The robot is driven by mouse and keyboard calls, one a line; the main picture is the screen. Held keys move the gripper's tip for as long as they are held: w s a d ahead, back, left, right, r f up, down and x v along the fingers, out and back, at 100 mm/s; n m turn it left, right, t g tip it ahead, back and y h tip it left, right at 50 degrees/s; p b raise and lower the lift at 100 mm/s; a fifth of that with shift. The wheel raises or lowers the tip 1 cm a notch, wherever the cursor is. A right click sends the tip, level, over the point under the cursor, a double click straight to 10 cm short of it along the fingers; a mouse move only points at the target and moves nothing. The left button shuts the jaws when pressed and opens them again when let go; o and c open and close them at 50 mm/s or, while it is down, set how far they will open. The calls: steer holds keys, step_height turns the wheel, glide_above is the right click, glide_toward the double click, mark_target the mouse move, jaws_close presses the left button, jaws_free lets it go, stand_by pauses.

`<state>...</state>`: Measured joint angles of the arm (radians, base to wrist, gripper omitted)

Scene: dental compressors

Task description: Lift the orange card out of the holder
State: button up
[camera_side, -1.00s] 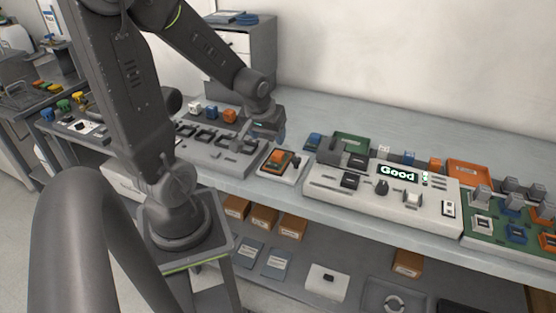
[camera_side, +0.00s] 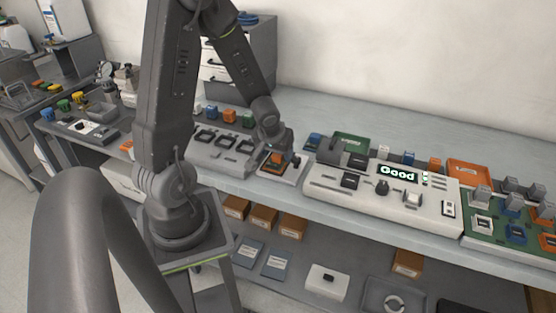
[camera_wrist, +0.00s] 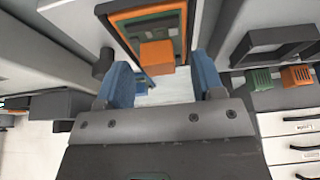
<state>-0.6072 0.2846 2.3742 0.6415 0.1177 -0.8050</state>
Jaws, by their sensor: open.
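The orange card (camera_wrist: 157,57) shows in the wrist view as an orange tab on an orange-edged green board, between and just ahead of my fingertips. In the side view the orange card (camera_side: 276,157) is small and partly hidden by my gripper. It sits in the holder (camera_side: 271,170), a dark slot on a small white base at the front of the bench. My gripper (camera_wrist: 163,80) is open, with one blue fingertip on each side of the orange tab and gaps between. In the side view my gripper (camera_side: 286,152) is low over the holder.
A grey station with black slots (camera_side: 218,152) stands just left of the holder.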

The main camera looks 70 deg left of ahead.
steer(key=shift+w+a+f, duration=0.1)
steer(key=shift+f, duration=0.2)
steer(key=shift+c, duration=0.2)
steer(key=c, duration=1.1)
steer(key=shift+o, duration=0.2)
steer(key=shift+r, duration=0.25)
